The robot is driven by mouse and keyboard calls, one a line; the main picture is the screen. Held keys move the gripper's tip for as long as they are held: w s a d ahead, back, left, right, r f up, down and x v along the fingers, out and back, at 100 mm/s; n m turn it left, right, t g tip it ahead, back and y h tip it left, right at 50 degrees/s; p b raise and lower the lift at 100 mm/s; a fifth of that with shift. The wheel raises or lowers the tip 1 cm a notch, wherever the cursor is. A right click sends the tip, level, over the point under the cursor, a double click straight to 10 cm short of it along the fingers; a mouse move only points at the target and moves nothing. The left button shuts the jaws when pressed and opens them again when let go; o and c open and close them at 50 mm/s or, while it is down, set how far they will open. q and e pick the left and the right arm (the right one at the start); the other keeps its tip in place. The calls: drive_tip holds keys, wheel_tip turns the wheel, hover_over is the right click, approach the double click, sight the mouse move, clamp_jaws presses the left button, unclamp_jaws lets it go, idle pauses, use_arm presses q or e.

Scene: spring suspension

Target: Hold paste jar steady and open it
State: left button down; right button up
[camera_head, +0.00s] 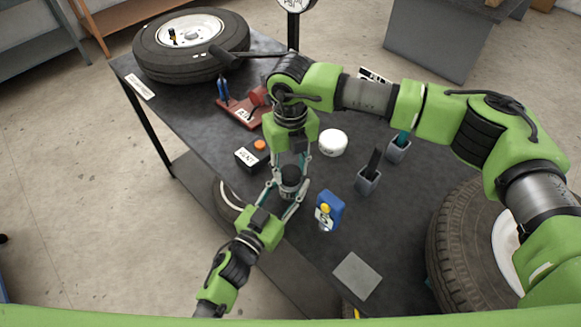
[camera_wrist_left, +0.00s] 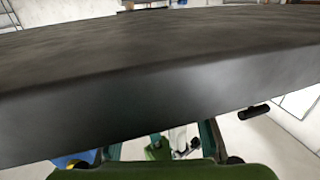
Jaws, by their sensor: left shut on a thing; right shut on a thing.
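The paste jar (camera_head: 291,187) is a small jar with a dark round top (camera_head: 291,172), seen in the head view near the table's front left edge. My left gripper (camera_head: 288,190) reaches in from below and is shut around the jar's sides. My right gripper (camera_head: 290,163) points down from above and is shut on the jar's dark top. The fingers hide much of the jar, and I cannot tell whether the lid is loose. In the left wrist view the left gripper's fingers (camera_wrist_left: 158,145) show low, below the table edge; the jar is not clear there.
The dark table (camera_head: 400,235) holds a wheel (camera_head: 190,40), a red tray (camera_head: 240,113), a black box with an orange knob (camera_head: 250,157), a white round item (camera_head: 333,142), grey holders (camera_head: 367,182), a blue item (camera_head: 329,211) and a grey pad (camera_head: 357,277). Another tyre (camera_head: 462,250) stands at right.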

drive_tip(key=n, duration=0.5)
drive_tip(key=shift+n, duration=0.3)
drive_tip(key=n, duration=0.6)
drive_tip(key=shift+n, duration=0.4)
drive_tip(key=n, duration=0.5)
drive_tip(key=shift+r, duration=0.1)
drive_tip(key=n, duration=0.3)
drive_tip(key=shift+n, duration=0.3)
drive_tip(key=n, duration=1.5)
